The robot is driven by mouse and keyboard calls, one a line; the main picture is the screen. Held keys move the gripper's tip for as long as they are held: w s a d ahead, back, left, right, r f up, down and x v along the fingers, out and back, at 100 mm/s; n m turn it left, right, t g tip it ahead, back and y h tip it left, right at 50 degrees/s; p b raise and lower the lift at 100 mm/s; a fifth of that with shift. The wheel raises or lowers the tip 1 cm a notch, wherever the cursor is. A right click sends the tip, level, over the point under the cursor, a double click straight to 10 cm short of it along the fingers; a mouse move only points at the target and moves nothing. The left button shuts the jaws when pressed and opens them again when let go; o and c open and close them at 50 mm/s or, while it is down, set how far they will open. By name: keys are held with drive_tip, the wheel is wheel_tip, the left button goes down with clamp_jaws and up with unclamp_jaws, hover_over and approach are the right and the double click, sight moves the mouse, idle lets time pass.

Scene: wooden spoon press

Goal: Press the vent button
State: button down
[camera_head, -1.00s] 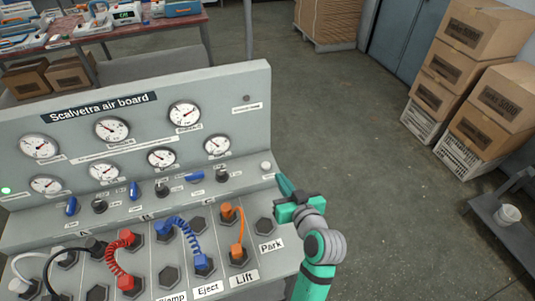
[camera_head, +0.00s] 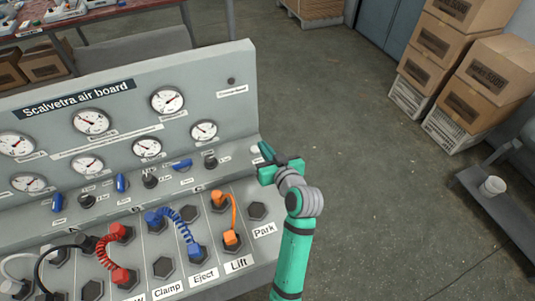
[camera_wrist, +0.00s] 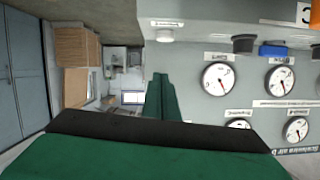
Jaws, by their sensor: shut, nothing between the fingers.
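The grey air board (camera_head: 215,90) fills the left of the head view. A small pale round button (camera_head: 255,150) sits at the right end of its ledge, partly hidden by my gripper. It also shows in the wrist view (camera_wrist: 165,36), with a small label beside it that I cannot read; it may be the vent button. My gripper (camera_head: 265,151) is shut and empty, its tips close to this button at the board's right edge. In the wrist view the green fingers (camera_wrist: 160,95) are together, and a gap shows between their tips and the button.
Blue levers (camera_head: 182,165) and dark knobs (camera_head: 210,161) line the ledge left of the button. Coloured hoses (camera_head: 232,215) plug into the lower panel. Gauges (camera_head: 204,130) stand above. Open floor (camera_head: 370,170) lies to the right, with stacked boxes (camera_head: 465,100) and a low cart (camera_head: 500,205) beyond.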

hover_over(257, 153)
drive_tip(key=shift+s+d+f, duration=0.15)
drive_tip(key=shift+d+f, duration=0.2)
drive_tip(key=shift+f, duration=0.45)
drive_tip(key=shift+s+f, duration=0.25)
drive_tip(key=shift+f, duration=0.95)
drive_tip(key=shift+a+f, duration=0.1)
drive_tip(key=shift+f, duration=0.6)
drive_tip(key=shift+s, duration=0.1)
drive_tip(key=shift+s+f, duration=0.15)
drive_tip(key=shift+f, duration=1.15)
drive_tip(key=r, duration=0.5)
drive_tip(key=shift+w+d+r, duration=0.2)
drive_tip(key=shift+d+r, duration=0.05)
drive_tip(key=shift+r, duration=0.05)
drive_tip(key=v, duration=0.9)
drive_tip(key=shift+s+r, duration=0.2)
drive_tip(key=shift+s, duration=0.15)
drive_tip(key=shift+d, duration=0.15)
